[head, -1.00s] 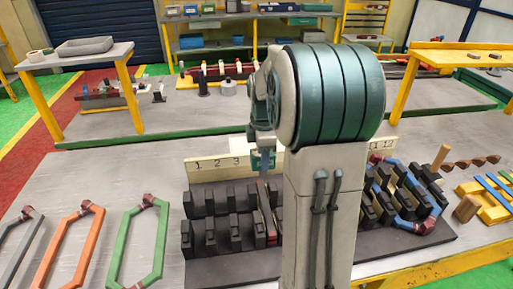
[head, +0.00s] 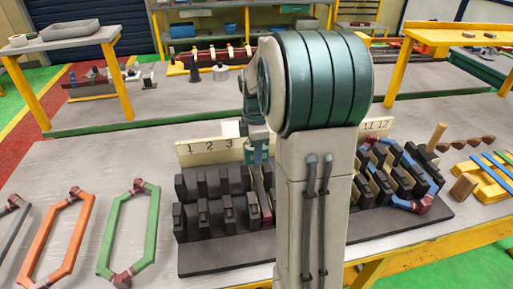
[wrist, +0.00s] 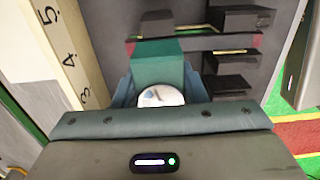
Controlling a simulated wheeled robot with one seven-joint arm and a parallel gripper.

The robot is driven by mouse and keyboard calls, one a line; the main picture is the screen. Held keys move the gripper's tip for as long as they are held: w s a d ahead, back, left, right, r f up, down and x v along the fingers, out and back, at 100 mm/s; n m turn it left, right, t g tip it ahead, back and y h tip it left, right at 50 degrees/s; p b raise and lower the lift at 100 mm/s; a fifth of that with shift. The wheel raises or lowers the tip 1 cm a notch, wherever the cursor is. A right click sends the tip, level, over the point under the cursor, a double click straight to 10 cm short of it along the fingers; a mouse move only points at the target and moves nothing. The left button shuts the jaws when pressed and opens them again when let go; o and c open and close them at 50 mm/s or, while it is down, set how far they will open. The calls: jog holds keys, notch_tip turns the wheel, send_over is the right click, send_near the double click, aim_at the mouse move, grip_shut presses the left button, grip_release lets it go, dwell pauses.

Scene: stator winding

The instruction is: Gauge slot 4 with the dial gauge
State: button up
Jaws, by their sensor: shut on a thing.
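The dial gauge is a teal block with a round white dial (wrist: 160,96), seen between my gripper's jaws in the wrist view. My gripper (wrist: 158,88) is shut on it. In the head view my gripper (head: 257,150) is over the slot block, just right of the label 3. The black slot block (head: 200,258) has rows of upright posts and a cream number board (head: 205,151) behind. The wrist view shows the labels 3, 4 and 5 beside the gauge. A narrow strip with reddish ends (head: 262,200) stands below the gripper. How deep the gauge sits is hidden.
Green (head: 130,235), orange (head: 55,240) and grey (head: 12,225) coils lie at left. A blue coil (head: 408,203) sits in the block's right part. A wooden mallet (head: 463,187) and yellow rack (head: 490,205) are at right. My arm hides the block's middle.

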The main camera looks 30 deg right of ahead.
jog(key=shift+f+b, duration=1.05)
jog(key=shift+f, duration=0.95)
jog(key=o, duration=1.1)
jog(key=shift+c, duration=0.2)
jog(key=shift+r, duration=0.1)
notch_tip(320, 180, up, 14)
jog(key=shift+s+f, duration=0.1)
jog(key=shift+f, duration=0.05)
dwell(0.3)
